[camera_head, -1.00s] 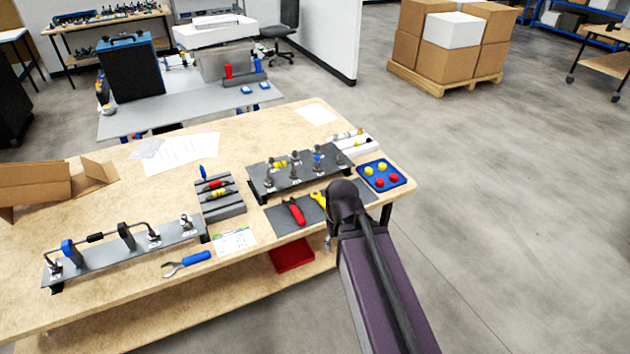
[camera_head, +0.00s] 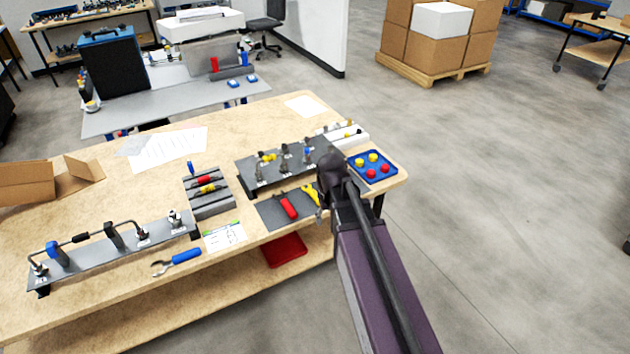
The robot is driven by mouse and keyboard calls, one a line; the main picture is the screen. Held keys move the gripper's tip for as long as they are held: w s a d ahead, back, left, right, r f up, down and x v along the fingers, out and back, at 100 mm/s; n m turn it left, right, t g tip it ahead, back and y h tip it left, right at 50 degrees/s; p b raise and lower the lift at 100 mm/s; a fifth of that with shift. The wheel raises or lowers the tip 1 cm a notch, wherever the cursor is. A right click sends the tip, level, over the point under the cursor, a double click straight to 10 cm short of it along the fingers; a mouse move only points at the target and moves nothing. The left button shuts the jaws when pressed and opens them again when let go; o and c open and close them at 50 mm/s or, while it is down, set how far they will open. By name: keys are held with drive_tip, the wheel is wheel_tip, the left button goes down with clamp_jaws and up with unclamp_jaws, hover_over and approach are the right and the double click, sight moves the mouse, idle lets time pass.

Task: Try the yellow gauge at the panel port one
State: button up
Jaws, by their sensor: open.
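A yellow gauge (camera_head: 206,189) appears to lie in the grey slotted rack (camera_head: 211,208), beside a red piece (camera_head: 204,180). A blue piece (camera_head: 190,168) stands up at the rack's back. To the right is a dark raised panel (camera_head: 250,180) with several upright fittings, some with yellow or blue parts. Port numbers are too small to read, so I cannot tell which is port one. My gripper (camera_head: 319,213) hangs at the panel's front right, near the tool mat; it is mostly hidden by my arm. It is open, and I see nothing held.
A blue tray (camera_head: 388,161) holds red and yellow caps.

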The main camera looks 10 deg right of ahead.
sight(314, 193)
drive_tip(key=w+f+n+b, duration=0.1)
drive_tip(key=w, duration=0.6)
drive_tip(key=w+f+n+b, duration=0.1)
drive_tip(key=w, duration=0.7)
drive_tip(key=w+f+b, duration=0.1)
drive_tip(key=w+f, duration=0.1)
drive_tip(key=w, duration=0.5)
drive_tip(key=shift+w+n+b, duration=0.2)
drive_tip(key=shift+n+b, duration=0.1)
drive_tip(key=shift+n, duration=0.1)
drive_tip(key=shift+f, duration=0.2)
drive_tip(key=shift+f+b, duration=3.1)
drive_tip(key=shift+b, duration=0.15)
drive_tip(key=shift+c, duration=0.2)
clamp_jaws()
drive_tip(key=shift+s+d+r+p, duration=0.1)
drive_tip(key=shift+s+r+p, duration=0.2)
drive_tip(key=shift+r+p, duration=0.7)
drive_tip(key=shift+s+d+r+p, duration=0.1)
drive_tip(key=shift+s+r+p, duration=0.15)
drive_tip(key=shift+r+p, duration=0.8)
drive_tip(key=shift+s+d+r+p, duration=0.1)
drive_tip(key=shift+s+r+p, duration=0.2)
drive_tip(key=shift+r+p, duration=0.7)
